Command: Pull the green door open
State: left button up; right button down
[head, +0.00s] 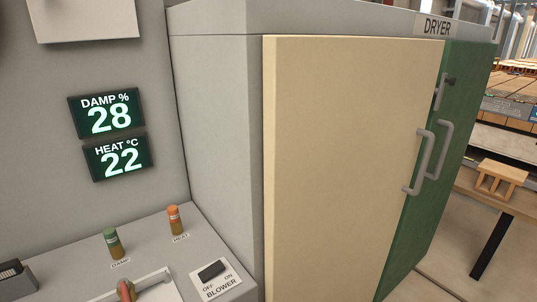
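The green door (424,205) is on the right part of the dryer front, under the label DRYER. It looks shut, though its far edge is seen at a steep angle. Its grey bar handle (442,150) stands upright near its left edge. A cream door (345,160) covers the left part and has its own grey handle (419,162) close beside the green door's handle. A small dark latch (440,90) sits above the handles, near the seam. Neither of my grippers is in the head view.
A grey panel has displays reading damp 28 (106,112) and heat 22 (118,157). Below are a green knob (113,242), an orange knob (174,219) and a blower switch (212,271).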

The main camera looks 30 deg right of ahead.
aim_at(472, 63)
jog(key=z, duration=2.25)
